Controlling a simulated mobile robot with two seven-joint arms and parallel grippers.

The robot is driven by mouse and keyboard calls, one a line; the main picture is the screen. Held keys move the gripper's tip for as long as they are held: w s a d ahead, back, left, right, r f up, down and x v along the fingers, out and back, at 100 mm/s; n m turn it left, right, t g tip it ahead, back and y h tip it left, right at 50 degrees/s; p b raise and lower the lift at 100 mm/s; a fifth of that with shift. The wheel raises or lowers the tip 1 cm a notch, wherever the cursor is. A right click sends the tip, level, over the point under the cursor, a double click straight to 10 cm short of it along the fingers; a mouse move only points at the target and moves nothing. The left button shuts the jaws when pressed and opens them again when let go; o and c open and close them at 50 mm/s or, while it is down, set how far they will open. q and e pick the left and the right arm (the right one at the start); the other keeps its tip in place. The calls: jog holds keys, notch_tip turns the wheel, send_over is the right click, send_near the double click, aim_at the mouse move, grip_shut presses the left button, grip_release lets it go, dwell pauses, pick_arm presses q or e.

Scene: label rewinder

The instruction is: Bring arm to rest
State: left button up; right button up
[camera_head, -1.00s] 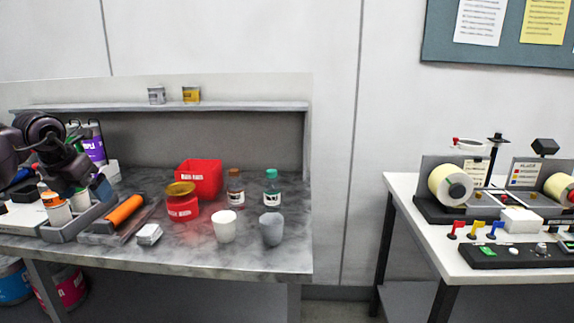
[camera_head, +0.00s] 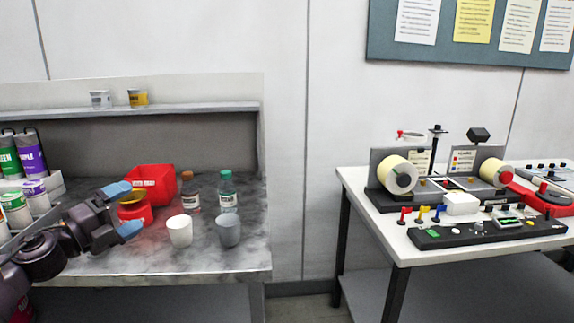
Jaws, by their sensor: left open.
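My left gripper (camera_head: 122,211) shows in the head view at the left, with its dark arm coming in from the lower left. Its two blue-tipped fingers are spread apart, pointing right, with nothing held between them. It is in front of the marble-topped bench (camera_head: 205,258) and partly covers a red tub (camera_head: 134,214). I cannot tell the exact gap between gripper and tub. My right gripper is not in view.
A red bin (camera_head: 150,180), two bottles, a white cup (camera_head: 179,231) and a grey cup (camera_head: 228,231) stand right of the gripper. Ink bottles (camera_head: 32,160) stand far left. The label rewinder (camera_head: 398,178) is on a white table at right, with a floor gap between.

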pick_arm(q)
jog(key=s+d+f+n+y, duration=0.1)
jog(key=s+f+n+y, duration=0.25)
jog(key=f+n, duration=0.35)
jog(key=s+d+f+n+y, duration=0.1)
jog(key=s+f+n+y, duration=0.3)
jog(key=f, duration=0.5)
jog(key=s+d+f+n+y, duration=0.1)
jog(key=s+f+n+y, duration=0.1)
jog(key=s+f+n, duration=0.45)
jog(key=s+d+f+n+g+y, duration=0.1)
jog(key=s+f+n, duration=0.3)
jog(key=s+f, duration=0.4)
jog(key=s+d+f+n+g, duration=0.2)
jog(key=s+f+n+g, duration=0.1)
jog(key=s+f, duration=0.5)
jog(key=s+n, duration=0.1)
jog(key=s, duration=0.2)
jog(key=shift+s+d+f+g+y, duration=0.2)
jog(key=shift+s+d+g+y, duration=0.15)
jog(key=shift+d+g, duration=0.05)
jog(key=shift+n, duration=0.25)
